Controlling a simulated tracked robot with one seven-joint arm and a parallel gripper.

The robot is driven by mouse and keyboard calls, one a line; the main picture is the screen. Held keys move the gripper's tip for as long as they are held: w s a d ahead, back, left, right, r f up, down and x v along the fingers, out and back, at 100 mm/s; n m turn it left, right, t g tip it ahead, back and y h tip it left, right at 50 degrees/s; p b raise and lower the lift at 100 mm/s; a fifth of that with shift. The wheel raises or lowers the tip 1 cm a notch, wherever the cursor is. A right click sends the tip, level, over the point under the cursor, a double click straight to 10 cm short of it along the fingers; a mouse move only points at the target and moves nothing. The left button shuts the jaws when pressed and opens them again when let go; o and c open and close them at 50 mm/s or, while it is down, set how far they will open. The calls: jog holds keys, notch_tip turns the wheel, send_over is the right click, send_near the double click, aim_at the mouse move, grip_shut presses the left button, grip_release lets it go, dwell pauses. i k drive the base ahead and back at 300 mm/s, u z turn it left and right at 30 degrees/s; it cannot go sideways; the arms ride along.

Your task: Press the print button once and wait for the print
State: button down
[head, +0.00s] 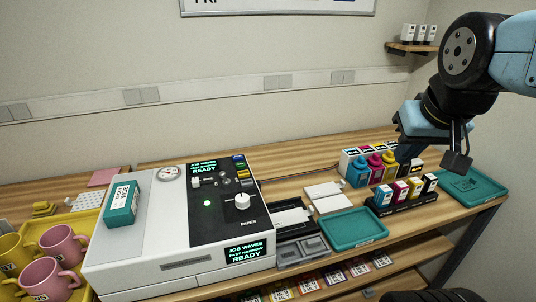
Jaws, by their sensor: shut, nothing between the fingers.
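The white printing machine (130,255) stands on the wooden bench at the left, with a black control panel (222,222) on top. I cannot read which one is the print button. The top display (203,167) and front display (246,251) both show "JOB WAVES" and "READY". My gripper (457,160) is shut and empty, at the upper right, well away from the panel and above the bench's right end.
Ink bottles (375,168) and cartridges (401,191) stand below my arm. A teal tray (353,228) lies right of the machine, another (470,187) at the far right. Pink mugs (62,244) sit in a yellow tray at the left. A teal box (121,203) rests on the machine.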

aim_at(240, 165)
jog(key=u, duration=0.2)
jog(key=i, duration=0.15)
jog(key=z, duration=1.3)
jog(key=k, duration=0.5)
jog(key=u, duration=0.65)
